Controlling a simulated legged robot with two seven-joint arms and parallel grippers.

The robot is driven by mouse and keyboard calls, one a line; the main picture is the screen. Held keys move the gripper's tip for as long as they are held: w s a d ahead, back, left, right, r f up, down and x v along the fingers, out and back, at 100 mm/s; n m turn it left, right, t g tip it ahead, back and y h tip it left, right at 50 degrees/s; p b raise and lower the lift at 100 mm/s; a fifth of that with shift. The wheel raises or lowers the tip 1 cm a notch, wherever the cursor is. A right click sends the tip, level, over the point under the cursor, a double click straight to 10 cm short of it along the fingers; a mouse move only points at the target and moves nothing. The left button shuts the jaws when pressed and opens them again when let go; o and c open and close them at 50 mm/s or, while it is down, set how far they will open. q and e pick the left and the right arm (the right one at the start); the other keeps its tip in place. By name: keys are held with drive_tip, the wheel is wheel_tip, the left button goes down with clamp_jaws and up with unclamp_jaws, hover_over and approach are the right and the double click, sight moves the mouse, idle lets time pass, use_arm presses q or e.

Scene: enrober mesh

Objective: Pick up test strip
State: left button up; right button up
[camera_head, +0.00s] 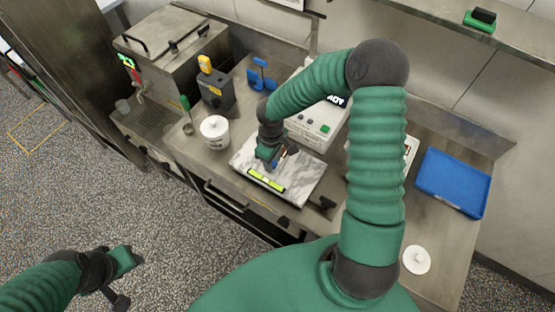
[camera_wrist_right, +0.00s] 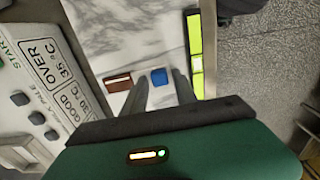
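A small blue piece (camera_wrist_right: 159,77) lies on the white marble slab (camera_head: 245,157), and a brown piece (camera_wrist_right: 117,83) lies to its left in the right wrist view. Either may belong to the test strip; I cannot tell which. My right gripper (camera_head: 279,158) is low over the slab, pointing down. In the right wrist view its two fingers (camera_wrist_right: 159,88) stand apart, one on each side of the blue piece, with a gap showing between them. Contact cannot be made out. My left gripper (camera_head: 119,283) hangs over the floor at lower left, away from the counter.
A yellow-green level (camera_head: 267,179) lies along the slab's front edge. A white machine with buttons (camera_head: 313,130) stands behind the slab. A blue tray (camera_head: 453,182) and a white round lid (camera_head: 417,260) are at right.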

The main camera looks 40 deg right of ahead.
drive_tip(key=shift+a, duration=0.15)
clamp_jaws()
drive_tip(key=shift+d+r, duration=0.1)
drive_tip(key=shift+d, duration=0.2)
